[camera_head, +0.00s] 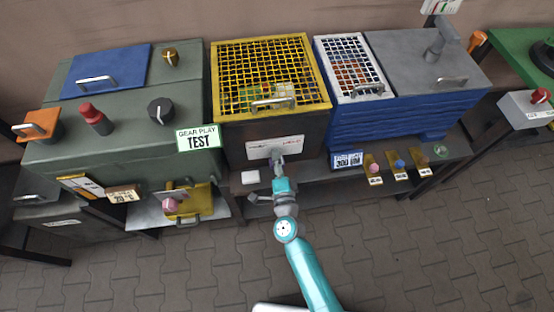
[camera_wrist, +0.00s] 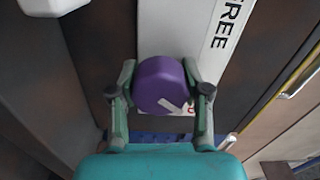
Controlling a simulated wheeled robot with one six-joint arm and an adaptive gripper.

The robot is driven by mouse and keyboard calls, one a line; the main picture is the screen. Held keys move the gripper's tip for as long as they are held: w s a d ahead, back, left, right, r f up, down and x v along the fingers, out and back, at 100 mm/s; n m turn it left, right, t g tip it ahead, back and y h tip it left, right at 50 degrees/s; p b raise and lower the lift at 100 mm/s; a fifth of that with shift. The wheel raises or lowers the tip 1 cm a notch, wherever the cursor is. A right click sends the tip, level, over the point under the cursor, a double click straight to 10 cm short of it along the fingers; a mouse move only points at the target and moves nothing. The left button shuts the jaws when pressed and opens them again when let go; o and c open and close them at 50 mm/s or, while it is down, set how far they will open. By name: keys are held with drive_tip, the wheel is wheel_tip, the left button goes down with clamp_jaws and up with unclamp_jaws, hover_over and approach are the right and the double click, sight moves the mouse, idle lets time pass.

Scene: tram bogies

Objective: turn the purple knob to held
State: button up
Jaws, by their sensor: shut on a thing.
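The purple knob (camera_wrist: 160,84) sits on a white label plate (camera_wrist: 176,30) in the wrist view, with a pale pointer mark on its face slanting toward the lower right. The word "FREE" is printed sideways on the plate; other lettering near the knob is mostly hidden. My gripper (camera_wrist: 160,90) has one finger on each side of the knob and is shut on it. In the head view my gripper (camera_head: 278,163) reaches the white plate (camera_head: 274,147) on the front of the dark box with the yellow mesh lid. The knob is largely hidden there.
A green-grey cabinet (camera_head: 110,150) with several knobs stands left. A blue crate-like box (camera_head: 375,120) with a white mesh lid (camera_head: 350,65) stands right. A small white block (camera_head: 250,177) is on the ledge near my gripper. Paved floor (camera_head: 430,230) is open in front.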

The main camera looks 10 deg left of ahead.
drive_tip(key=shift+m, duration=0.4)
drive_tip(key=o, duration=1.2)
drive_tip(key=shift+c, duration=0.2)
drive_tip(key=v, duration=1.2)
drive_tip(key=shift+d, duration=0.1)
